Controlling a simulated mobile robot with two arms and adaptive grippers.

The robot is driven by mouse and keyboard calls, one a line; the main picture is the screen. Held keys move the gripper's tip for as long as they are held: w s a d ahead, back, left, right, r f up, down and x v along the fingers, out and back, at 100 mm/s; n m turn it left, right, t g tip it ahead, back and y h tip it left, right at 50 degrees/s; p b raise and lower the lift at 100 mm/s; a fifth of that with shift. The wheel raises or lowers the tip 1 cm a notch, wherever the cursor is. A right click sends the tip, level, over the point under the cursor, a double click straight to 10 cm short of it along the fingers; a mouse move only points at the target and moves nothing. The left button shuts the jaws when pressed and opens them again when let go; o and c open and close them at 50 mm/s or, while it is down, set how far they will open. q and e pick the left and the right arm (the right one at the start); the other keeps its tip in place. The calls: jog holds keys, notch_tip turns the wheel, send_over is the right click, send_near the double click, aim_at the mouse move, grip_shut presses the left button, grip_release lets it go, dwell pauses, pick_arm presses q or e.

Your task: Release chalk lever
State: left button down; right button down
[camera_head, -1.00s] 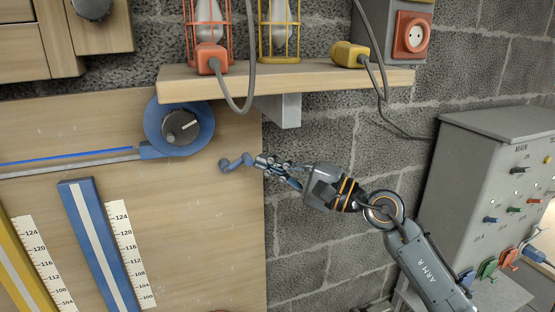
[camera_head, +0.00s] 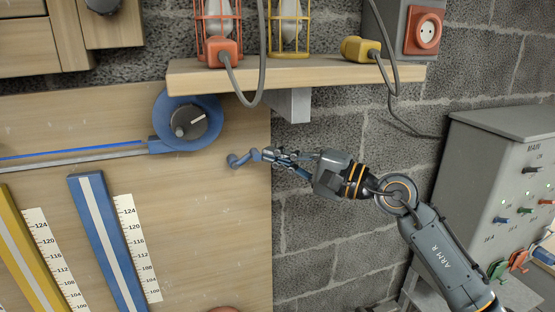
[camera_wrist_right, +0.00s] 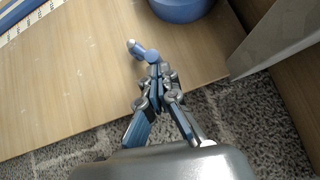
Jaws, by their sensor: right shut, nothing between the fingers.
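A small bent blue lever (camera_head: 240,159) stands out from the wooden board, right of the round blue reel (camera_head: 161,113) with its dark dial. In the right wrist view, the lever (camera_wrist_right: 139,49) has a pale rounded tip. My right gripper (camera_head: 268,154) reaches in from the right at the lever's near end. Its fingers are closed together in the right wrist view (camera_wrist_right: 154,68), with nothing held between them. The fingertips overlap the lever's end in both views, so I cannot tell whether they touch it. My left gripper is not in view.
A wooden shelf (camera_head: 310,72) with an orange lamp (camera_head: 219,25) and a yellow lamp (camera_head: 289,27) juts out above my right gripper, with a grey bracket (camera_head: 290,105) below. A hanging cable loops down. A grey cabinet (camera_head: 497,150) stands at right. Blue and yellow strips are at lower left.

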jog(key=shift+r, duration=0.1)
jog(key=s+a+r+n+g+h+b, duration=0.1)
jog(key=a+r+n+h+b, duration=0.2)
jog(key=r+n+h, duration=0.15)
jog(key=v, duration=1.1)
jog(key=shift+d, duration=0.35)
jog(key=shift+s, duration=0.1)
dwell(0.3)
